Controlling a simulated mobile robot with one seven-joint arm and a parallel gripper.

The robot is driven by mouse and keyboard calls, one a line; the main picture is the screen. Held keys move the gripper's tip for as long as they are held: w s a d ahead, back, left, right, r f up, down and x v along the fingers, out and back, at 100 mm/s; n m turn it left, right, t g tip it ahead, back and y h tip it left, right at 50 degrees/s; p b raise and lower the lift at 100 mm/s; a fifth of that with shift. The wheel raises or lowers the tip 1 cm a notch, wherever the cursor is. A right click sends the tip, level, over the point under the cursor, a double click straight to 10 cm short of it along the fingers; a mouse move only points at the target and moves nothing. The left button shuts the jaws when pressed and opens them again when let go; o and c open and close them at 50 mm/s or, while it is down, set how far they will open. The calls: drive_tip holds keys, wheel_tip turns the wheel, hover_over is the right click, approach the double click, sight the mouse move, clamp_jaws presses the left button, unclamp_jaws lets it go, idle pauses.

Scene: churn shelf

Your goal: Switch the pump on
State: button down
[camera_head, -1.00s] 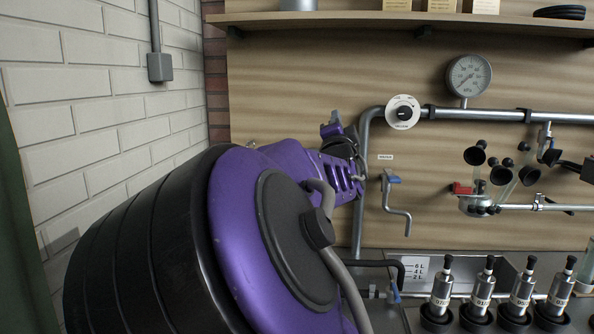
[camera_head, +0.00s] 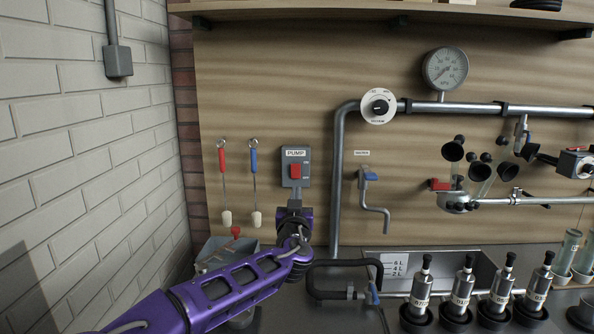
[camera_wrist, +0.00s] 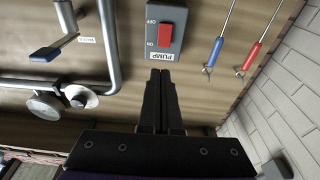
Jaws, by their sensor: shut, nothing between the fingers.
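The pump switch is a grey box (camera_head: 286,181) on the wooden wall panel, with a PUMP label (camera_head: 296,153) above a red rocker (camera_head: 295,171). In the wrist view, turned upside down, the box (camera_wrist: 152,42) shows the red rocker (camera_wrist: 166,36) between OFF and ON marks, ON nearer the label. I cannot tell which way the rocker is tipped. My gripper (camera_head: 294,204) is just below the box in the head view. In the wrist view its black fingers (camera_wrist: 160,72) are shut and empty, with tips by the label end. Contact is not clear.
Red (camera_head: 222,165) and blue (camera_head: 254,165) handled brushes hang left of the switch. A vertical pipe (camera_head: 338,190) and a blue-handled crank (camera_head: 372,192) are to its right. A sink (camera_head: 440,262) and several black-capped bottles (camera_head: 462,290) stand lower right. A brick wall (camera_head: 90,140) closes the left.

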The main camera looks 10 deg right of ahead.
sight(298, 165)
drive_tip(key=p+x, duration=0.1)
drive_tip(key=x, duration=1.3)
drive_tip(key=shift+p, duration=0.3)
